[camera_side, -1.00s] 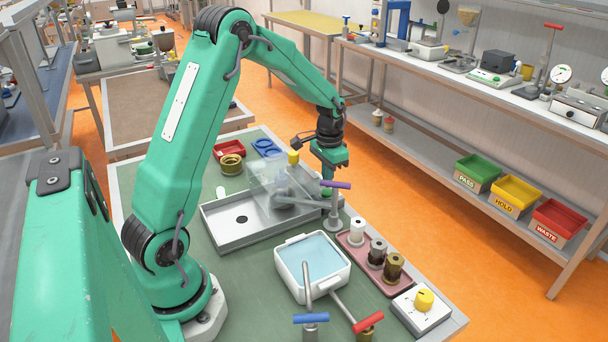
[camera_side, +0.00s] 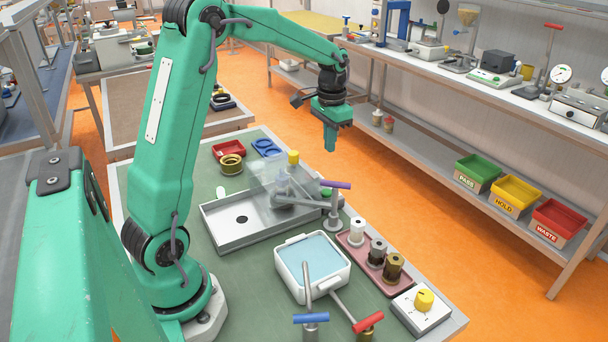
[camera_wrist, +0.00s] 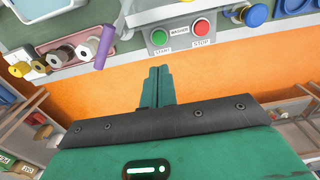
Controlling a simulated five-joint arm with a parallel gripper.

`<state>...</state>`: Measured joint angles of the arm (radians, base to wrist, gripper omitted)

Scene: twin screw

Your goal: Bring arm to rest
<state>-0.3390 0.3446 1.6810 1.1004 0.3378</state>
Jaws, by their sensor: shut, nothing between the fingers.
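My gripper (camera_side: 330,142) is raised above the far right edge of the green work table (camera_side: 250,290) in the side view, pointing down with nothing below it but the orange floor behind the table. In the wrist view my gripper (camera_wrist: 158,72) shows its two green fingers together and empty. The wrist view also shows a box with a green START button (camera_wrist: 159,37) and a red STOP button (camera_wrist: 201,27) beyond the fingertips, apart from them.
A shelved bench (camera_side: 430,62) runs along the wall.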

